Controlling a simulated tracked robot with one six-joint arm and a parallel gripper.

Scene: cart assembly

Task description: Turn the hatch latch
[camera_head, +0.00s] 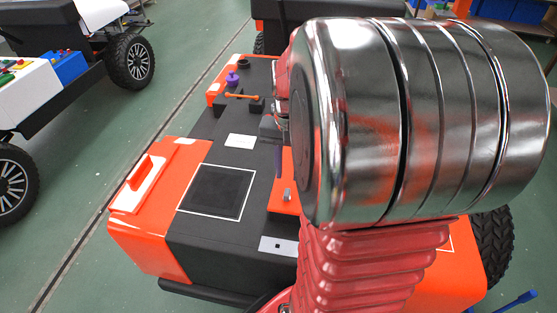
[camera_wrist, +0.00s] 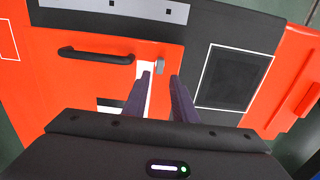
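The hatch is an orange panel (camera_wrist: 80,75) with a black bar handle (camera_wrist: 96,54) in the wrist view. The latch (camera_wrist: 159,64) is a small grey piece near the panel's edge, beside the handle's end. In the head view the latch (camera_head: 287,195) shows as a small silver piece on the orange panel (camera_head: 280,207); my arm hides much of the panel and the handle. My gripper (camera_wrist: 161,77) is open, with its two purple fingers apart and nothing between them. The latch appears just beyond the fingertips, in line with the gap. I cannot tell how far above it they are.
A black square with a white outline (camera_wrist: 235,78) lies beside the hatch. An orange block with a raised bar (camera_head: 145,180) is at the cart's left. A purple knob (camera_head: 232,79) and an orange bar (camera_head: 241,97) stand at the far end. Another cart (camera_head: 50,80) is at upper left.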

